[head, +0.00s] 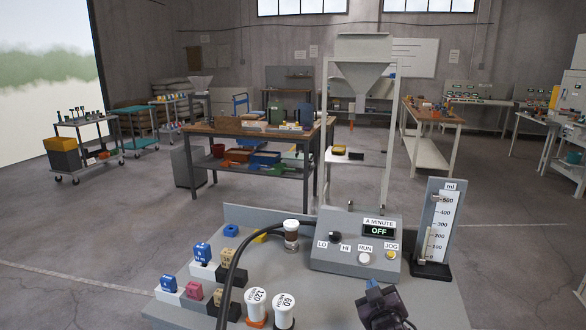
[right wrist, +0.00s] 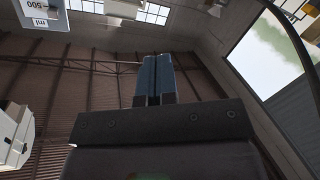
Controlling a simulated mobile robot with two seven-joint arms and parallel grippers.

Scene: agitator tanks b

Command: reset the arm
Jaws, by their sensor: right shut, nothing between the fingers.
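My right gripper (head: 373,286) is at the bottom edge of the head view, at the front of the grey bench (head: 333,290) and below the control box (head: 355,247). In the right wrist view its two blue-grey fingers (right wrist: 154,72) are together with nothing between them. They point up toward the roof. My left gripper is not in view.
The control box display reads OFF. A measuring scale (head: 438,225) stands right of it. Two white-capped jars (head: 284,311) and a black hose (head: 233,262) are left of the gripper. Coloured blocks (head: 202,253) sit on steps farther left.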

